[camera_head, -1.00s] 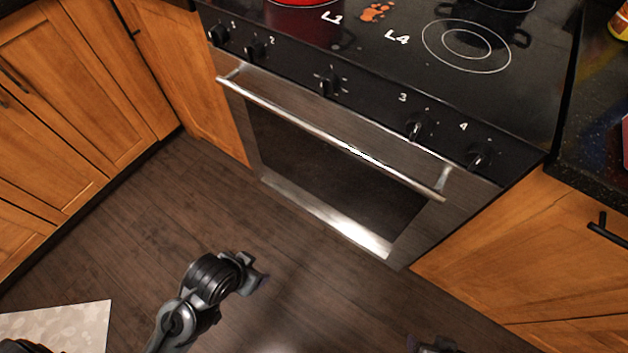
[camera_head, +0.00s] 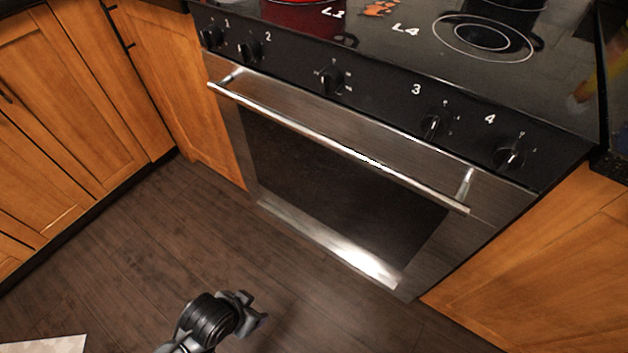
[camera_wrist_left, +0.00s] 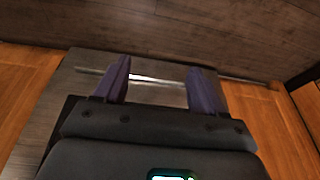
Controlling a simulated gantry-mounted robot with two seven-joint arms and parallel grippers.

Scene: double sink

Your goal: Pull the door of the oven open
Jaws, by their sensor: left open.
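The oven door (camera_head: 340,185) has a steel frame and a dark window, and it is closed. Its long steel handle (camera_head: 340,148) runs across the top of the door. My left gripper (camera_head: 258,312) is low in the head view, in front of the door and apart from the handle. A steel part of the oven (camera_wrist_left: 55,115) shows beyond the fingers there; I cannot tell which part. My right gripper is not in view.
The control panel with knobs (camera_head: 330,80) and the black cooktop (camera_head: 400,50) are above the door. A red pot (camera_head: 303,14) stands on the cooktop. Wooden cabinets flank the oven at left (camera_head: 75,110) and right (camera_head: 545,265). The wooden floor (camera_head: 150,250) before the door is clear.

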